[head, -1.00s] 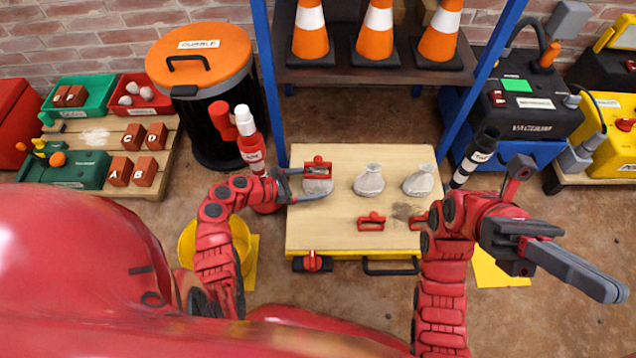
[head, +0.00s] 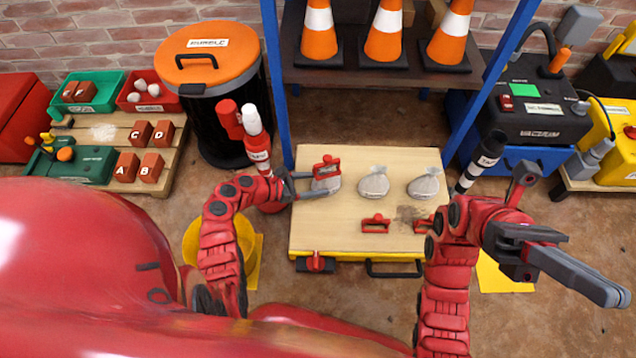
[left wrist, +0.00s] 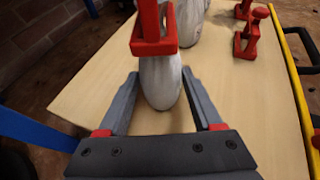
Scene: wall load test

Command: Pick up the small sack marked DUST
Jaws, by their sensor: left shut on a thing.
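Three small grey-white sacks stand in a row on the pale board. My left gripper (head: 331,182) is shut on the left sack (head: 325,184), one finger on each side of it. A red clip (head: 326,167) sits at that sack's top. In the left wrist view, the fingers (left wrist: 160,74) flank the sack (left wrist: 160,84) under the red clip (left wrist: 153,40). The sack appears to rest on the board. The middle sack (head: 374,183) and right sack (head: 424,186) stand apart from it. No sack marking is readable. My right gripper (head: 611,293) is far right, away from the sacks; its finger gap is unclear.
Loose red clips (head: 376,223) lie on the front of the board (head: 335,228). A blue-framed shelf (head: 390,77) with traffic cones is behind. A black bin (head: 225,125) stands back left.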

